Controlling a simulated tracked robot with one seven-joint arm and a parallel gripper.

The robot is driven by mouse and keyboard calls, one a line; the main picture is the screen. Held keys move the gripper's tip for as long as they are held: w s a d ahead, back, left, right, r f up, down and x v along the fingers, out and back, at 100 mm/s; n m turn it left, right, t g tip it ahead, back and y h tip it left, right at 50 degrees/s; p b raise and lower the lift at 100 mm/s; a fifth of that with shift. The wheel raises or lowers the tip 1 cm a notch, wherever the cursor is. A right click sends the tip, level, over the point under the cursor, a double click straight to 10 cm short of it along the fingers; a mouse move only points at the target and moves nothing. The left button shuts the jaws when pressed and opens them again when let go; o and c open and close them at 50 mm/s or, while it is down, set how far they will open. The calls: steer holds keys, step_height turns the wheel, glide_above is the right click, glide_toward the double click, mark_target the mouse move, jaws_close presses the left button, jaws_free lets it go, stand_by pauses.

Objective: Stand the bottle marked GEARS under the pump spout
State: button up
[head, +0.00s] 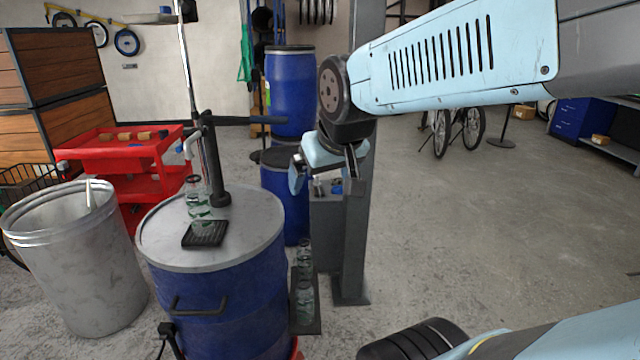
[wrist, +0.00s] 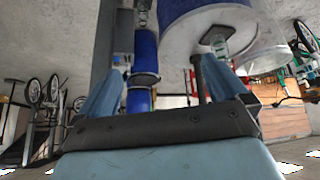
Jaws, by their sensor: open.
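A clear, green-tinted bottle (head: 196,188) stands upright on the drum top below the curved pump spout (head: 190,147). It is by the black grate (head: 205,234); I cannot tell whether its base rests on it. Clear bottles (head: 304,296) stand in a dark holder (head: 308,327) at the drum's right side. No GEARS mark is readable on any bottle. My gripper (head: 323,184) is open and empty, raised to the right of the drum and apart from the bottles. In the wrist view its fingers (wrist: 161,86) are spread, with the drum-top bottle (wrist: 219,44) beyond.
The pump stands on a blue drum (head: 215,310). A metal bin (head: 75,270) and red cart (head: 120,155) are on the left. Blue drums (head: 290,90) and a grey post (head: 352,240) stand behind my gripper.

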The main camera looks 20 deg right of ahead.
steer(key=s+d+g, duration=0.1)
steer(key=s, duration=0.5)
steer(key=shift+s+d+r+m, duration=0.15)
steer(key=shift+d+r+m, duration=0.05)
steer(key=shift+r+m, duration=0.1)
